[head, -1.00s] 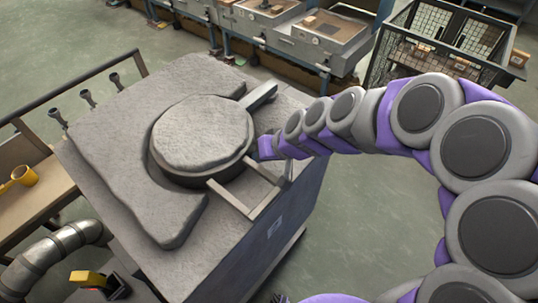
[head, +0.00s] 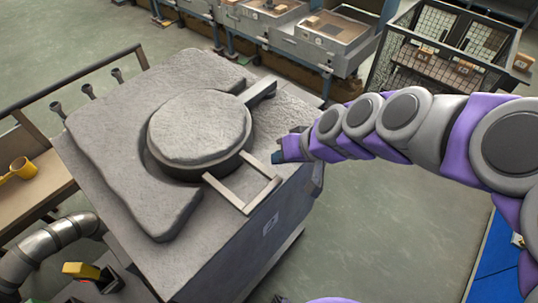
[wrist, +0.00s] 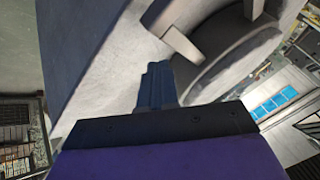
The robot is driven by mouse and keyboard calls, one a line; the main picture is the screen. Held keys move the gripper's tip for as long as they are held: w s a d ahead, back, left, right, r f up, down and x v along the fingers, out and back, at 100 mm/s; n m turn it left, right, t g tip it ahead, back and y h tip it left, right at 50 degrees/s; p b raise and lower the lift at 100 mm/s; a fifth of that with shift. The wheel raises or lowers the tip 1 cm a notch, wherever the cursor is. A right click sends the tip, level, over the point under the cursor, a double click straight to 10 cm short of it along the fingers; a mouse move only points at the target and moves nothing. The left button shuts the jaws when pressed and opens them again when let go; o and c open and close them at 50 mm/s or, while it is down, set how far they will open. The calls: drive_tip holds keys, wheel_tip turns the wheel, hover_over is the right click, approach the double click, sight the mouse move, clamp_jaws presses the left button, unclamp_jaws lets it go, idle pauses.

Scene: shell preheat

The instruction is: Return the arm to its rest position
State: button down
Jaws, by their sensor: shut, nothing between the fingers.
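The lid sits in the round opening on the furnace top (head: 110,125). In the wrist view the handle and round rim appear at the upper right.
A wire-mesh crate (head: 447,50) with small boxes stands at the back right. Benches with trays (head: 315,45) line the back.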

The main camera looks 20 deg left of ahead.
drive_tip(key=shift+s+r, duration=1.15)
drive_tip(key=shift+r, duration=0.65)
drive_tip(key=s+d+f+m+g+h+b, duration=0.1)
drive_tip(key=s+d+f+m+h+b, duration=0.2)
drive_tip(key=s+d+f, duration=0.3)
drive_tip(key=s+d+f+m+g+h+b, duration=0.2)
drive_tip(key=s+d+f+b, duration=0.4)
drive_tip(key=s+d, duration=0.6)
drive_tip(key=shift+s+d+f+m+h, duration=0.35)
drive_tip(key=shift+d+m+h, duration=0.65)
drive_tip(key=shift+d, duration=2.75)
